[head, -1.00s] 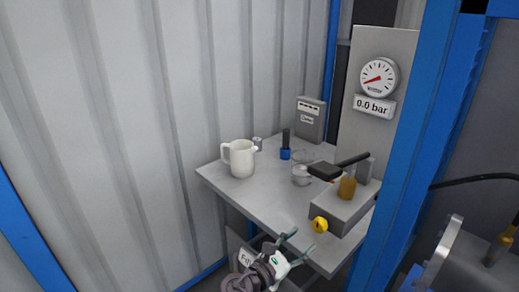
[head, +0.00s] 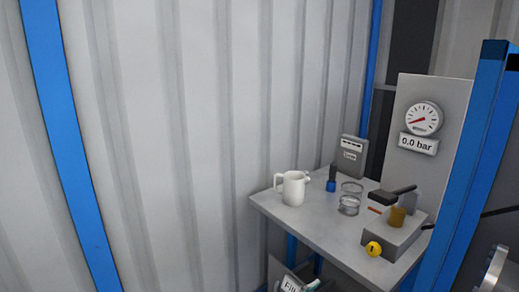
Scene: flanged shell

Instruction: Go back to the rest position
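My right gripper is out of view. No held thing shows.
The grey table (head: 335,238) carries a white jug (head: 292,188), a glass beaker (head: 349,200), a blue-based tool (head: 331,181) and a grey block with a yellow knob (head: 373,248). A gauge (head: 423,119) reads 0.0 bar. Blue posts (head: 68,140) stand left and right (head: 473,160).

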